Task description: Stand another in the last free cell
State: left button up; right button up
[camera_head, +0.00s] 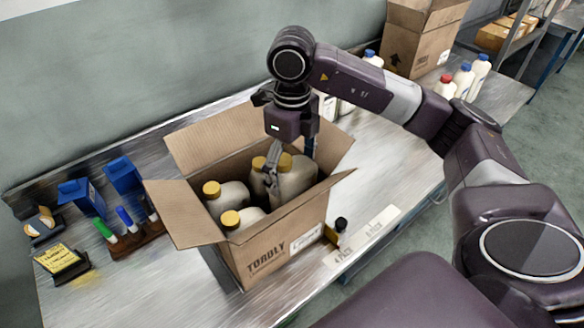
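An open cardboard box (262,262) marked TOROLY stands on the metal table. Several pale bottles with yellow caps stand in it: one at the left (227,195), one at the front (240,220), one at the back (258,178) and one at the right (297,182). My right gripper (290,158) points down into the box, its fingers on either side of the right bottle's top. Whether they press on it I cannot tell. That bottle looks upright; its base and the cell floors are hidden. My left gripper is out of view.
Blue holders (82,196), markers in a wooden rack (137,238) and a yellow-labelled block (62,262) lie left of the box. A small dark-capped bottle (339,232) stands at its right. More bottles (463,82) and another carton (425,40) stand behind.

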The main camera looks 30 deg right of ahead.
jog(key=shift+o, duration=1.4)
jog(key=shift+s, duration=0.1)
jog(key=shift+f, duration=0.1)
notch_tip(320, 180, up, 12)
jog(key=shift+r, duration=0.15)
